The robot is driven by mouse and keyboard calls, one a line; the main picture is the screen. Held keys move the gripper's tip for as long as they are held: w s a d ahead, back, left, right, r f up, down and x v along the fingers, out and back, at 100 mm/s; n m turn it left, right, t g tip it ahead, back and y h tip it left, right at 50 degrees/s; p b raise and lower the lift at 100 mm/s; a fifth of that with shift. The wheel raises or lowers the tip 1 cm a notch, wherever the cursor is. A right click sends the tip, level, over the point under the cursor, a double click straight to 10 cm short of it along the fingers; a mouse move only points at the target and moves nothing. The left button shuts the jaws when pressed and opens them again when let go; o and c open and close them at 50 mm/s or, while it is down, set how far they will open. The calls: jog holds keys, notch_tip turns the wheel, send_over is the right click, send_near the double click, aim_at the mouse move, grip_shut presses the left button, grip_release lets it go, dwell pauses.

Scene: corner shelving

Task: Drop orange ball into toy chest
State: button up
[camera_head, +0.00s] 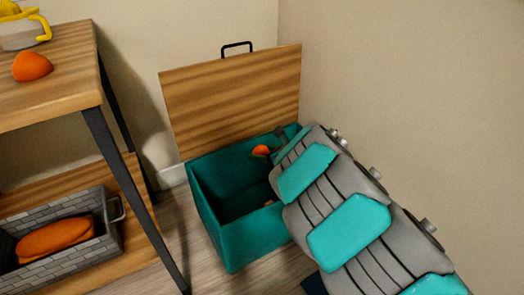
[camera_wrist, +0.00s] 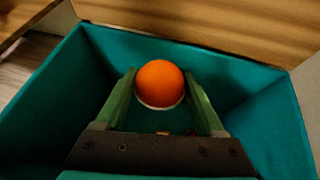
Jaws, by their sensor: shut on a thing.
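The orange ball (camera_wrist: 160,83) is held between the green fingers of my gripper (camera_wrist: 160,90), which is shut on it, in the wrist view. In the head view the ball (camera_head: 261,150) shows only in part, at the end of my arm over the chest. The teal toy chest (camera_head: 250,240) stands on the floor with its wooden lid (camera_head: 230,95) raised at the back. In the wrist view the chest's walls (camera_wrist: 45,112) surround the ball and fingers. A small orange patch (camera_head: 268,203) shows low inside the chest; I cannot tell what it is.
A wooden shelf unit (camera_head: 55,85) stands left of the chest. An orange rounded thing (camera_head: 32,67) and a yellow-handled item (camera_head: 25,28) sit on top. A grey brick-patterned basket (camera_head: 105,238) with orange things is below. A wall is close on the right.

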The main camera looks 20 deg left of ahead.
aim_at(266, 152)
jog(key=o, duration=1.3)
jog(key=shift+o, duration=0.2)
jog(key=shift+s+d+r, duration=0.1)
jog(key=shift+v, duration=3.75)
